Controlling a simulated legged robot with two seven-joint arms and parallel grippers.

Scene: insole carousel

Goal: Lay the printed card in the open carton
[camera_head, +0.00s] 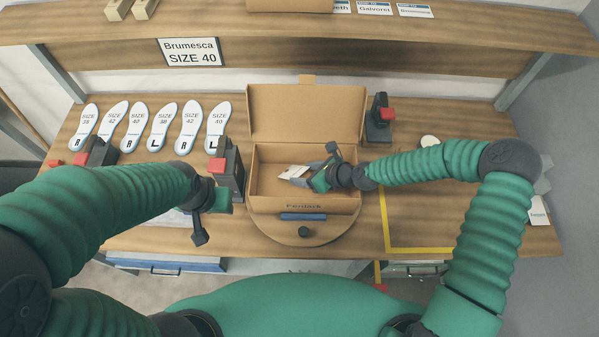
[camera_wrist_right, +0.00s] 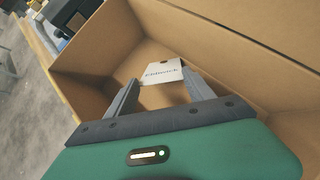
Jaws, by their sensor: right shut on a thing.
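The open carton (camera_head: 352,190) is brown cardboard and stands on a round board, its lid (camera_head: 305,112) tilted up at the back. The printed card (camera_head: 290,172) is small and white, inside the carton's walls. It also shows in the right wrist view (camera_wrist_right: 162,72), with dark print facing up and a small notch or hole. My right gripper (camera_head: 306,178) reaches into the carton and is shut on the card, a fingertip at each side. Whether the card touches the carton floor is unclear. My left gripper (camera_head: 203,222) hangs left of the carton, its jaw gap unclear.
Several printed insoles (camera_head: 134,130) lie in a row at the back left. Dark stands with red blocks (camera_head: 380,122) flank the carton. A yellow tape outline (camera_head: 386,215) marks the table at right. A shelf (camera_head: 300,45) runs across the back, with a size sign (camera_head: 190,52).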

